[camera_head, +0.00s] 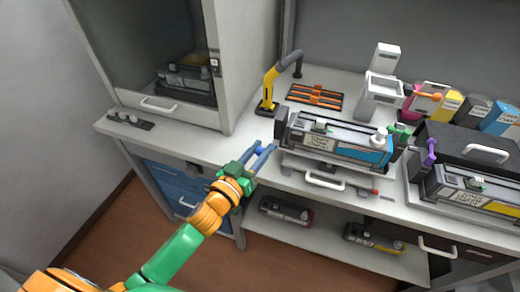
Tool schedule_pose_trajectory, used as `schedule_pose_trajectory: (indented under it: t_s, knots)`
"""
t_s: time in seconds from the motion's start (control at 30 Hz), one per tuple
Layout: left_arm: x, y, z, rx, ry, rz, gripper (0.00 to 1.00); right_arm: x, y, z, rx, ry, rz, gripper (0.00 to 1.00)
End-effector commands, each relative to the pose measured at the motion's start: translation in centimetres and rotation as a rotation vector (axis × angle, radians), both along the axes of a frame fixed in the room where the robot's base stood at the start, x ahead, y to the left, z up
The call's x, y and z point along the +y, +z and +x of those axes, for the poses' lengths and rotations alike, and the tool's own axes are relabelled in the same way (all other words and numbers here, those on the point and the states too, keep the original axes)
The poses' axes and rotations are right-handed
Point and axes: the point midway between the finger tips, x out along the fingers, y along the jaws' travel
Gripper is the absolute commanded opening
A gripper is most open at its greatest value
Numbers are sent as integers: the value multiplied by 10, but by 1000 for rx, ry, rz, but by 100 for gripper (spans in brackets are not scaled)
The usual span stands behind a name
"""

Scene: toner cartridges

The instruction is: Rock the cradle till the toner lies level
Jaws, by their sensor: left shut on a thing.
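A toner cartridge with a pale top and a cyan right end (375,157) lies in the cradle on the bench. The cradle (281,126) has a dark upright plate at its left end. It slopes down slightly to the right in the picture. My left gripper (268,150), with blue fingers, is at the cradle's left end and is shut on it. The exact contact is small and hard to make out. The toner inside the cartridge cannot be seen. My right gripper is not in view.
A second cartridge unit (470,190) stands at the right. A yellow arm tool (268,90) and an orange rack (315,96) stand behind. Colored boxes (476,108) line the back right. A glass-fronted cabinet (210,20) stands left. Cartridges (286,212) lie on the lower shelf.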

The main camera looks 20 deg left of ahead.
Motion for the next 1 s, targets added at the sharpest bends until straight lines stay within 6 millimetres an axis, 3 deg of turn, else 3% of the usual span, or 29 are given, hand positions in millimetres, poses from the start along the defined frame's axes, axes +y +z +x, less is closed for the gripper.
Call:
schedule_pose_trajectory:
  t_s: [0.7, 0.9, 1.0]
  knots:
    - [1, 0, 0, 3, 3, 6, 0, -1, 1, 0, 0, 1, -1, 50]
    - [-3, 30, 0, -1, 4, 117, 0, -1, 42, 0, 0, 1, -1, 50]
    - [-6, 36, 0, -3, 4, 175, 0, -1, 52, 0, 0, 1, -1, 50]
